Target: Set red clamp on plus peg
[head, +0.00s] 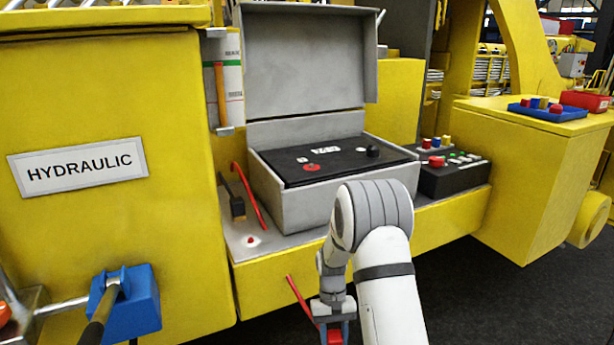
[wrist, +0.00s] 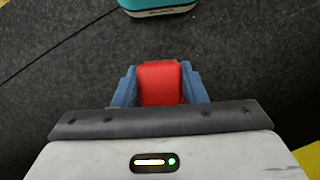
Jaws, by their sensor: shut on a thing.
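My gripper (head: 333,325) is low in front of the yellow machine in the head view, below the ledge. In the wrist view its blue-grey fingers (wrist: 159,85) are shut on a red block, which appears to be the red clamp (wrist: 160,83). In the head view a red bar or lead (head: 300,302) slants up and left from the gripper. A black panel (head: 350,176) lies in the open grey box, up from the gripper. It bears a flat red round mark (head: 310,167), perhaps the plus peg, and a black post (head: 372,151). I cannot tell which is the plus peg.
The grey box's lid (head: 305,60) stands open. A black control box (head: 450,175) with coloured buttons is right of it. A red lead (head: 250,195) and a small red knob (head: 250,240) are left of it. A teal-edged thing (wrist: 155,5) lies on the dark floor (wrist: 60,85).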

